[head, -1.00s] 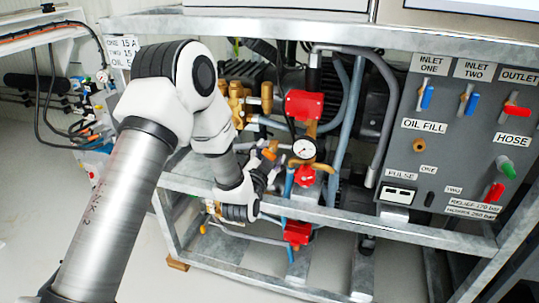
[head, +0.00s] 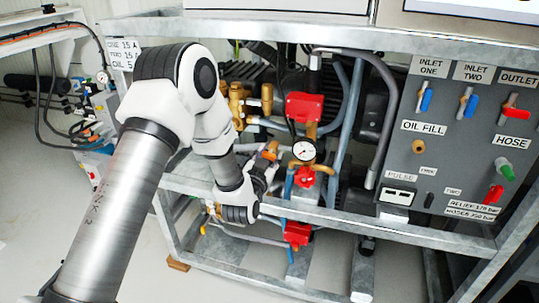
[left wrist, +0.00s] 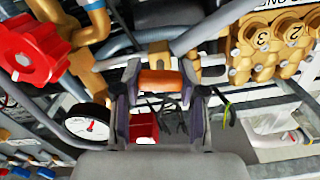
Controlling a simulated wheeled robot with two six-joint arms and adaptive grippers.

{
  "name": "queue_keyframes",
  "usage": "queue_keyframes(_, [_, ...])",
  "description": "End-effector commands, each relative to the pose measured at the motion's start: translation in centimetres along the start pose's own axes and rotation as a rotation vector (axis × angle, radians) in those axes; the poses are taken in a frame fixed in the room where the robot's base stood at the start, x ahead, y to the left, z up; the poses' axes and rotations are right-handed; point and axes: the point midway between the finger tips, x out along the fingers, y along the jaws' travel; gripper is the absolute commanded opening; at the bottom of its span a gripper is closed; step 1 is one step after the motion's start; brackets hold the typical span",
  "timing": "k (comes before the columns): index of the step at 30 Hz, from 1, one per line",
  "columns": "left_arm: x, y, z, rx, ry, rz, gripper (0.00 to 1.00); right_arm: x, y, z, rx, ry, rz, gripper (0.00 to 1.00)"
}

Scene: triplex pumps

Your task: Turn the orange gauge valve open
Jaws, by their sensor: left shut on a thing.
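The orange gauge valve handle (left wrist: 160,80) shows in the left wrist view as a short bar between my left gripper's two fingers (left wrist: 160,95). The fingers are shut on it, one at each end. In the head view the orange handle (head: 270,151) shows in small part, just left of the pressure gauge (head: 304,150). My left gripper (head: 270,168) reaches it from below and in front, partly hiding it. The gauge (left wrist: 88,126) is also left of the fingers in the wrist view. My right gripper is not in view.
Brass pump fittings (left wrist: 272,45) are right of the fingers in the wrist view. A galvanised frame rail (head: 370,226) crosses in front. A labelled control panel (head: 450,155) stands at right.

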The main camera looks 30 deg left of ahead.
Motion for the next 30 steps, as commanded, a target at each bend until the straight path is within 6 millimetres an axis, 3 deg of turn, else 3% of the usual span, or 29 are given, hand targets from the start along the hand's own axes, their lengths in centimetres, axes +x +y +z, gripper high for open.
queue_keyframes(12, [0.01,-0.07,0.01,-0.232,0.0,0.0,0.06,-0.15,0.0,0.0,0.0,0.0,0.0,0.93])
queue_keyframes(29, [0.01,-0.08,0.01,-0.271,0.0,0.0,0.06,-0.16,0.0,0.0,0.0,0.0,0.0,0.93])
queue_keyframes(30, [0.01,-0.08,0.01,-0.271,0.0,0.0,0.55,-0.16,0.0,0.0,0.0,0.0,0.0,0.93])
